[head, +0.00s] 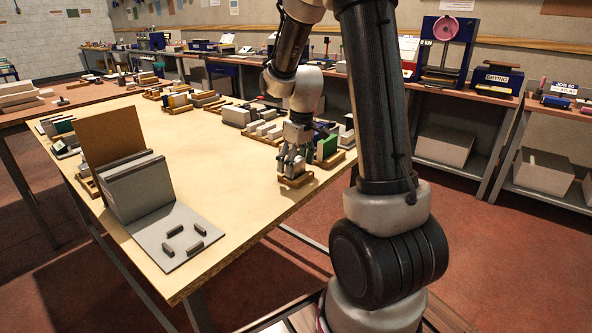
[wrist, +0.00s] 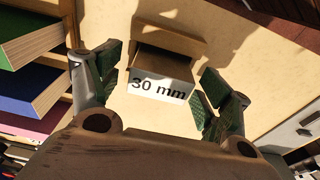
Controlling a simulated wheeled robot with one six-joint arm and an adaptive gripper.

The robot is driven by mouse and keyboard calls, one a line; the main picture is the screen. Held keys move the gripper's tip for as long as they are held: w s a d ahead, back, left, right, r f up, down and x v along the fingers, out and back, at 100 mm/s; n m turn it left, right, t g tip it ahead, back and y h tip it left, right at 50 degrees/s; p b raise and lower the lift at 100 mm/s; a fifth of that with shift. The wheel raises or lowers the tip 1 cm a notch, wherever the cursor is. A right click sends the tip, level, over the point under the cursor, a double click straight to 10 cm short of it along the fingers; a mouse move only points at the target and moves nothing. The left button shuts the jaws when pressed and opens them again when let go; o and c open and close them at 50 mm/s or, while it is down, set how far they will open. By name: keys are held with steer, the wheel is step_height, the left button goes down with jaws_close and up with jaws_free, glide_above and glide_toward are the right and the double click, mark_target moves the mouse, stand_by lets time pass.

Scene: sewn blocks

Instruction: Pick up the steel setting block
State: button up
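A block with a pale face marked "30 mm" (wrist: 160,86) is in the wrist view; I take it for the steel setting block. It sits in a small wooden holder (wrist: 170,42). My gripper (wrist: 163,92) is open, with one pair of green-padded fingers on each side of the block. A gap shows between the pads and the block on both sides. In the head view my gripper (head: 293,155) points down over the wooden holder (head: 295,180) near the right edge of the table. The block is mostly hidden by the fingers there.
Green and blue book-like blocks (wrist: 35,85) stand close to my left finger. In the head view a green block (head: 327,147) stands just right of the gripper. A grey stand with a brown board (head: 110,137) is at the left. The table's middle (head: 200,150) is clear.

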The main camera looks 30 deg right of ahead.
steer(key=c, duration=1.3)
